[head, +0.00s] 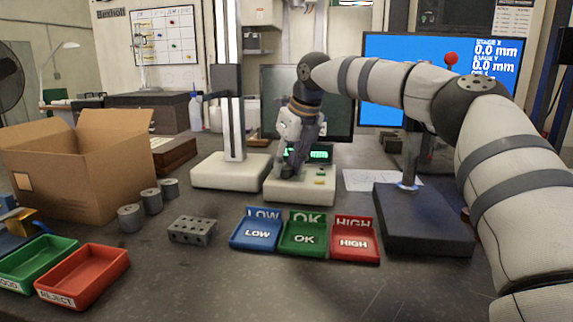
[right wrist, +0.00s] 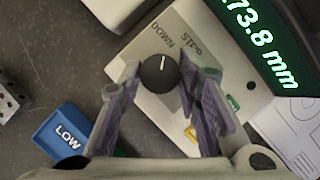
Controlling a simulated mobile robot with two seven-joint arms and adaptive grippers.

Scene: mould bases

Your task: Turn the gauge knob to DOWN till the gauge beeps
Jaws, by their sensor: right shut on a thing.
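The gauge knob (right wrist: 160,74) is a round black dial with a white mark in the right wrist view. My right gripper (right wrist: 159,84) is shut on the knob, one finger on each side. In the head view my right gripper (head: 289,171) hides the knob at the left of the white gauge base (head: 300,196). The gauge display (right wrist: 263,45) is lit green and shows 73.8 mm, its left end perhaps cut off. My left gripper is not in view.
Blue LOW (head: 256,233), green OK (head: 304,238) and red HIGH (head: 354,243) trays stand in front of the gauge. A holed grey block (head: 192,231), several grey cylinders and a cardboard box (head: 70,175) are left. A dark-based stand (head: 424,222) is right.

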